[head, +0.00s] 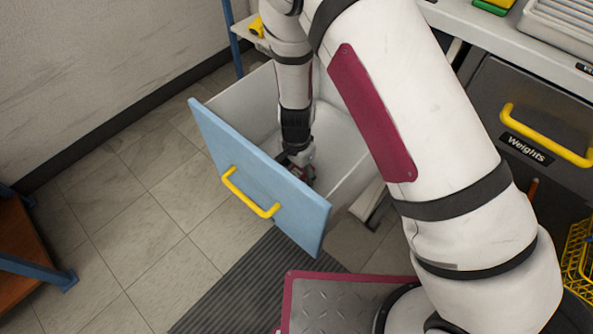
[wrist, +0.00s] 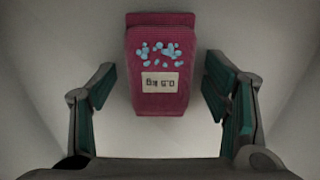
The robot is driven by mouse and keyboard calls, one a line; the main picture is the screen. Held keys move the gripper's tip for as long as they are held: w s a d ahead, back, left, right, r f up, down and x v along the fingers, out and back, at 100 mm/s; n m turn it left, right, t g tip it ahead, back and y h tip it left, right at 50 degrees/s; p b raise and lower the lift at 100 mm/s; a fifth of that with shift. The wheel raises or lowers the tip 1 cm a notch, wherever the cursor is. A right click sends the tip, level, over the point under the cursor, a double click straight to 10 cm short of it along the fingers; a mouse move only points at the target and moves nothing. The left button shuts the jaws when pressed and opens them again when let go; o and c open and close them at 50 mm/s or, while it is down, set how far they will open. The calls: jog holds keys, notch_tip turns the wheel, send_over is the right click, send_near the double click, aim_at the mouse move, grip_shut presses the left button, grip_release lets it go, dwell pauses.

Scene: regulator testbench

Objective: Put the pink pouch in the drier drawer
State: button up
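My gripper (head: 300,165) reaches down inside an open drawer with a pale blue front (head: 255,180), a yellow handle and white inner walls. No label shows on this drawer. In the wrist view my gripper (wrist: 160,88) is open, its green-padded fingers apart. In the head view my arm and gripper mostly hide the pouch.
A grey drawer labelled "Weights" (head: 525,148) with a yellow handle is at the right, under a white worktop (head: 500,40). A yellow wire basket (head: 580,260) stands at the far right. A wooden-topped blue stand (head: 25,240) is at the left. Tiled floor lies clear left of the open drawer.

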jog(key=shift+r, duration=0.1)
notch_tip(320, 180, up, 12)
jog(key=p, duration=0.5)
notch_tip(320, 180, up, 13)
jog(key=n+y, duration=0.2)
send_over(297, 173)
jog(key=s+d, duration=0.2)
jog(key=d, duration=0.1)
jog(key=s+d+r+n, duration=0.1)
jog(key=s+d+r, duration=0.2)
jog(key=r, duration=0.3)
jog(key=s+d+r+n, duration=0.1)
jog(key=s+d+r, duration=0.3)
jog(key=r, duration=0.2)
jog(key=s+d+r+n, duration=0.1)
jog(key=s+d+r, duration=0.1)
jog(key=s+d, duration=0.2)
jog(key=s+d+r+n+h, duration=0.1)
jog(key=s+d+r, duration=0.2)
jog(key=s, duration=0.6)
jog(key=s+d+r+n+h, duration=0.1)
jog(key=s+d+r, duration=0.1)
jog(key=s+d, duration=0.2)
jog(key=s, duration=0.3)
jog(key=shift+d+r+n, duration=0.3)
jog(key=shift+d, duration=0.05)
